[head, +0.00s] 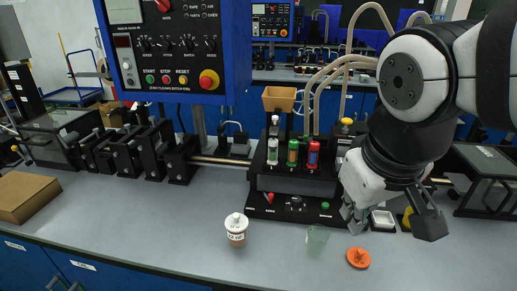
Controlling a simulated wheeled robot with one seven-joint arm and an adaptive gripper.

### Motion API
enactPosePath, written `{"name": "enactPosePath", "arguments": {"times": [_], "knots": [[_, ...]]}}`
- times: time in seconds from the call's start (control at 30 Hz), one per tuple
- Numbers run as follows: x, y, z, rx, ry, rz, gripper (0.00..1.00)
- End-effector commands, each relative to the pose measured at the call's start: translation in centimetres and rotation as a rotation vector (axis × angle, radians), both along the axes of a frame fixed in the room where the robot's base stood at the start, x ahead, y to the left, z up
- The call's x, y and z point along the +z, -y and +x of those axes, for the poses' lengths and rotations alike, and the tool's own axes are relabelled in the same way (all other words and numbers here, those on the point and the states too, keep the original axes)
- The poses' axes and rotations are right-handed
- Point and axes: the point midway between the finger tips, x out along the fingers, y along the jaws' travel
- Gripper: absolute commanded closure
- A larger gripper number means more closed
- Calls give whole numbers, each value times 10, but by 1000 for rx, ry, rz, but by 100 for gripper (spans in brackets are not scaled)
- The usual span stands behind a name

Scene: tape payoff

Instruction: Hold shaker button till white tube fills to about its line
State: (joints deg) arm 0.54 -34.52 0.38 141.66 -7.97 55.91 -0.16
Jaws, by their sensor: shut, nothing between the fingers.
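The black shaker stand (262,182) stands on the grey bench with its tubes upright in a row. The white tube (272,152) is the leftmost, beside a green tube (292,153) and a red tube (313,155). Its line and fill level are too small to tell. A green button (325,206) sits at the right of the front panel, with a dark knob (296,201) and a red part (270,198) to its left. My gripper (355,218) is shut and empty, just right of the green button and apart from it.
A white-lidded cup (236,228), a translucent green cup (317,240) and an orange disc (358,258) stand in front. A small white tray (383,219) and a yellow object (407,217) are near my gripper. A blue control panel (180,45) hangs above left.

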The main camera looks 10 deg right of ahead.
Motion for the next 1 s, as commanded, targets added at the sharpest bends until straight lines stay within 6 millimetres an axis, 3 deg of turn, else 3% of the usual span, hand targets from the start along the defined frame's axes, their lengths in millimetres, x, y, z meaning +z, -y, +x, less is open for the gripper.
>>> {"name": "enactPosePath", "arguments": {"times": [0.2, 0.47, 0.67, 0.8, 1.0], "knots": [[12, 40, 51, 97, -139, -223, 100], [2, 81, 122, 262, -285, -458, 100], [-27, 104, 177, 420, -383, -610, 100], [-59, 116, 212, 539, -443, -699, 100], [-105, 125, 245, 681, -497, -782, 100]]}}
